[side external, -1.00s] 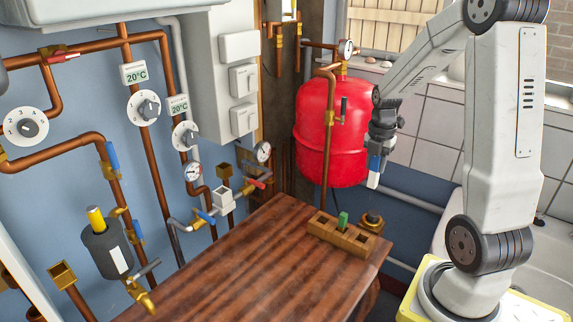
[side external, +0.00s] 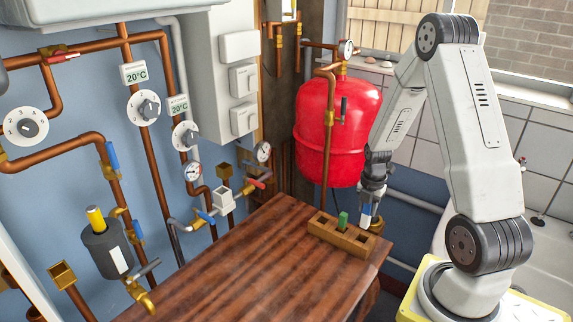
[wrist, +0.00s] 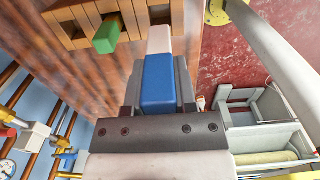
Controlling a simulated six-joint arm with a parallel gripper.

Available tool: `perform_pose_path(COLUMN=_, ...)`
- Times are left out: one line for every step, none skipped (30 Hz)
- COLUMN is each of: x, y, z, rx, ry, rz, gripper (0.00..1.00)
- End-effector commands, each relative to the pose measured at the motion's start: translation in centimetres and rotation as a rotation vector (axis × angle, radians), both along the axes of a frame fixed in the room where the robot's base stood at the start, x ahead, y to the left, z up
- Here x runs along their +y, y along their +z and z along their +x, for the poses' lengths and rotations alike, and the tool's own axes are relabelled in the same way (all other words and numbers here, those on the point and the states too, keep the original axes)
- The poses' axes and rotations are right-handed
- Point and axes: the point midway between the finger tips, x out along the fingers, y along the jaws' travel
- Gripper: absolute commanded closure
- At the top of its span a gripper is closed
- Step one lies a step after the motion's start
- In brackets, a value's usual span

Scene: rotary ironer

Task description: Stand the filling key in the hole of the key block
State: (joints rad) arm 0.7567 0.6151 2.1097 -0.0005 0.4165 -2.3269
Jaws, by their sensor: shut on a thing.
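The filling key (side external: 367,209) has a blue grip and a pale tip. My gripper (side external: 372,192) is shut on its grip and holds it, tip downward, just above and behind the right end of the key block in the side view. In the wrist view the blue grip of the key (wrist: 159,85) sits between the fingers, with the white tip reaching toward the block's edge. The wooden key block (side external: 345,241) lies at the table's far right corner. A green key (side external: 342,220) stands in its middle hole. I cannot tell whether the held key touches the block.
The wooden table (side external: 240,262) is otherwise clear. A red tank (side external: 330,130) stands behind it. Pipes, valves and a dark cylinder (side external: 107,250) line the left wall. A sink is at the right.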

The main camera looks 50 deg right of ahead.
Motion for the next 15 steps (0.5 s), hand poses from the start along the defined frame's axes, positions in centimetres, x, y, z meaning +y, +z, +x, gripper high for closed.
perform_pose_path(x=0.0, y=0.0, z=0.0, rx=0.000, ry=0.000, rz=0.000, gripper=1.00)
perform_pose_path(x=0.0, y=0.0, z=0.0, rx=0.000, ry=0.000, rz=0.000, gripper=1.00)
perform_pose_path(x=0.0, y=-0.1, z=0.0, rx=0.000, ry=0.000, rz=0.000, gripper=1.00)
perform_pose_path(x=0.0, y=-0.2, z=0.0, rx=0.000, ry=0.000, rz=0.000, gripper=1.00)
perform_pose_path(x=0.0, y=-0.4, z=0.0, rx=0.001, ry=0.000, rz=0.001, gripper=1.00)
perform_pose_path(x=0.0, y=-0.7, z=0.0, rx=0.001, ry=0.000, rz=0.001, gripper=1.00)
perform_pose_path(x=0.0, y=-0.9, z=0.0, rx=0.001, ry=0.000, rz=0.001, gripper=1.00)
perform_pose_path(x=0.0, y=-1.1, z=0.0, rx=0.001, ry=0.000, rz=0.001, gripper=1.00)
perform_pose_path(x=0.0, y=-1.5, z=0.0, rx=0.002, ry=0.000, rz=0.002, gripper=1.00)
perform_pose_path(x=0.0, y=-1.8, z=0.0, rx=0.003, ry=0.000, rz=0.003, gripper=1.00)
perform_pose_path(x=0.0, y=-2.2, z=0.0, rx=0.002, ry=0.000, rz=0.002, gripper=1.00)
perform_pose_path(x=0.0, y=-2.6, z=-0.1, rx=0.003, ry=0.000, rz=0.002, gripper=1.00)
perform_pose_path(x=0.1, y=-2.9, z=-0.1, rx=0.003, ry=0.000, rz=0.003, gripper=1.00)
perform_pose_path(x=0.0, y=-3.2, z=0.0, rx=0.002, ry=0.000, rz=0.002, gripper=1.00)
perform_pose_path(x=0.0, y=-3.5, z=0.0, rx=0.001, ry=0.000, rz=0.001, gripper=1.00)
